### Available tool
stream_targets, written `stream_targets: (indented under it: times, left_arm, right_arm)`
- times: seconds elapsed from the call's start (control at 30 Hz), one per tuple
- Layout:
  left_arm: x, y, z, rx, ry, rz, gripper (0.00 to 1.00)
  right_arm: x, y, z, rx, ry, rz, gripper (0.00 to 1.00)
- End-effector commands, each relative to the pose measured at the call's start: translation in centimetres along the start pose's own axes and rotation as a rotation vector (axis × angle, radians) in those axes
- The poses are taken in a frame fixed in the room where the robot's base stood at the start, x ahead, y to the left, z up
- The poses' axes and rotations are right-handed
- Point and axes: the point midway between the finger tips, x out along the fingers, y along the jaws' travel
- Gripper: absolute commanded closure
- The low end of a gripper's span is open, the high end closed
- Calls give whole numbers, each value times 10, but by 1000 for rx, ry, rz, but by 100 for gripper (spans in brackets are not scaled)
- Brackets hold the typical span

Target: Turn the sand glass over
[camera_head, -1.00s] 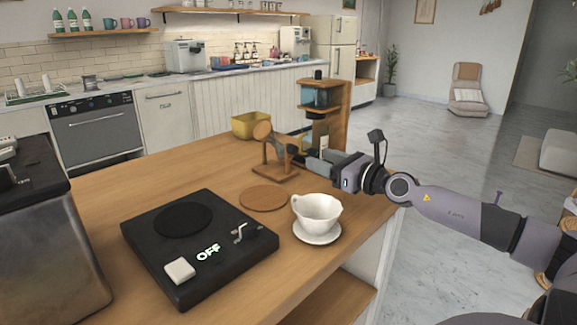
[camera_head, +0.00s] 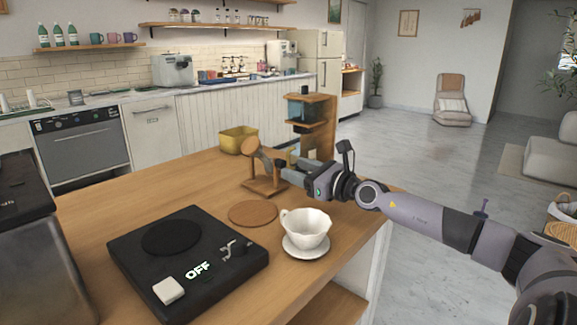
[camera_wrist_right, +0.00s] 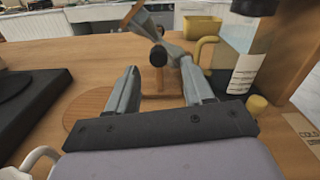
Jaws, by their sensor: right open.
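The sand glass (camera_head: 265,163) is mounted in a small wooden stand (camera_head: 264,187) near the far side of the counter. It is tilted, with a round wooden end disc (camera_head: 250,146) at its upper left. My right gripper (camera_head: 286,173) is just right of the sand glass, its fingers partly covering it and the stand. In the right wrist view my gripper (camera_wrist_right: 160,72) is open. The sand glass (camera_wrist_right: 152,38) lies ahead of the fingers, with a dark round knob (camera_wrist_right: 158,56) between the fingertips. I cannot tell whether a finger touches it. My left gripper is out of view.
A yellow container (camera_head: 238,139) is behind the stand.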

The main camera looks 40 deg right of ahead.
Motion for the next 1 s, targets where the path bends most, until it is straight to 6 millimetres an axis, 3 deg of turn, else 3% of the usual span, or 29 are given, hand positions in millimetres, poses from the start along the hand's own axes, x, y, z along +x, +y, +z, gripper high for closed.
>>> stream_targets:
  times: [0.5, 0.93, 0.97, 1.0]
  left_arm:
    - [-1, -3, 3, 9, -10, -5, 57]
    - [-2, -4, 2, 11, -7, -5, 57]
    - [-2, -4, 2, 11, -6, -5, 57]
    - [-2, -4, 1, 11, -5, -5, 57]
  right_arm:
    - [30, 1, 1, 1, -2, 2, 48]
    - [34, 2, 0, -1, 0, 4, 48]
    - [34, 2, 0, -1, 0, 4, 55]
    - [34, 2, 0, -1, 0, 4, 68]
